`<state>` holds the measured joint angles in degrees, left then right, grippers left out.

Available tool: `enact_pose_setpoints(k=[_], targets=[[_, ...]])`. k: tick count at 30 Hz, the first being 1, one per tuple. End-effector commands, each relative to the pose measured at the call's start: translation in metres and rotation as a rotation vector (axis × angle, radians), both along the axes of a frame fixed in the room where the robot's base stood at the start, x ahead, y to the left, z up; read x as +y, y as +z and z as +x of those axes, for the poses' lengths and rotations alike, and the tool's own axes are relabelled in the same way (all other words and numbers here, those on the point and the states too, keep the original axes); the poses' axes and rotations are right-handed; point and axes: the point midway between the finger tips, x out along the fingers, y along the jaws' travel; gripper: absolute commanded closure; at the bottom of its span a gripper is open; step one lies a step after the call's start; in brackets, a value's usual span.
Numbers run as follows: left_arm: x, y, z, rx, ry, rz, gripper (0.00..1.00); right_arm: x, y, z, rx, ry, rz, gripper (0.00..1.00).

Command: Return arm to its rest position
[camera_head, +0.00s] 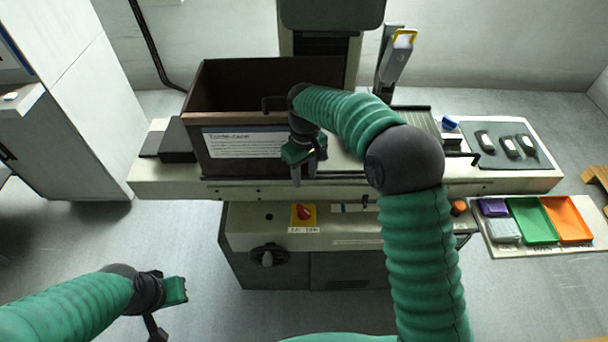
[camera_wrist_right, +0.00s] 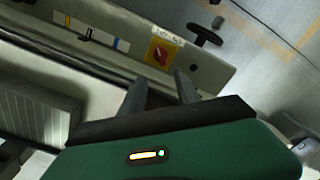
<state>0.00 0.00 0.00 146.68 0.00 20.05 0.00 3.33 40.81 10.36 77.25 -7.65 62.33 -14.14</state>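My right arm, in a green ribbed sleeve, reaches up from the lower right in the head view and bends left over the machine bench. My right gripper (camera_head: 304,172) hangs fingers-down in front of the brown tank. Its two fingers also show in the right wrist view (camera_wrist_right: 160,88), apart with nothing between them. Beyond them lies the machine front with a red switch on a yellow plate (camera_wrist_right: 163,54). My left arm comes in at the lower left of the head view. Its gripper (camera_head: 160,318) is over the floor; its fingers are too unclear to judge.
The brown tank (camera_head: 240,117) with a label stands on the machine bench (camera_head: 165,183). A grey mat (camera_head: 486,155) with several dark tools lies at right. Below it are a green tray (camera_head: 533,221) and an orange tray (camera_head: 568,219). A black knob (camera_head: 268,256) sticks out in front. The left floor is clear.

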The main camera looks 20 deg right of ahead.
Motion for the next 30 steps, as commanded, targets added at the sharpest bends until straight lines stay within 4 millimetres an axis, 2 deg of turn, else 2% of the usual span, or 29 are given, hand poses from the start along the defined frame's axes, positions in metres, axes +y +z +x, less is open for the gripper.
enact_pose_setpoints(k=[7, 10, 11, 14, 18, 21, 24, 27, 30], targets=[[0.000, 0.000, 0.000, 0.000, 0.000, 0.000, 1.00, 0.000, 0.000, -0.003, -0.003, -0.003, -0.001, 0.62], [0.000, 0.000, 0.000, 0.000, 0.000, 0.000, 1.00, -0.001, 0.002, -0.017, -0.019, -0.022, -0.005, 0.62], [0.000, 0.000, 0.000, 0.000, 0.000, 0.000, 1.00, -0.001, 0.003, -0.025, -0.029, -0.035, -0.005, 0.62], [0.000, 0.000, 0.000, 0.000, 0.000, 0.000, 1.00, -0.007, 0.003, -0.069, -0.079, -0.104, -0.004, 0.62], [0.000, 0.000, 0.000, 0.000, 0.000, 0.000, 1.00, -0.019, -0.005, -0.145, -0.153, -0.236, 0.012, 0.62], [0.000, 0.000, 0.000, 0.000, 0.000, 0.000, 1.00, -0.025, -0.013, -0.190, -0.194, -0.316, 0.029, 0.62], [0.000, 0.000, 0.000, 0.000, 0.000, 0.000, 1.00, -0.028, -0.019, -0.218, -0.217, -0.368, 0.041, 0.62], [0.000, 0.000, 0.000, 0.000, 0.000, 0.000, 1.00, -0.029, -0.022, -0.228, -0.226, -0.388, 0.046, 0.62], [0.000, 0.000, 0.000, 0.000, 0.000, 0.000, 1.00, -0.029, -0.022, -0.229, -0.226, -0.389, 0.046, 0.62]])
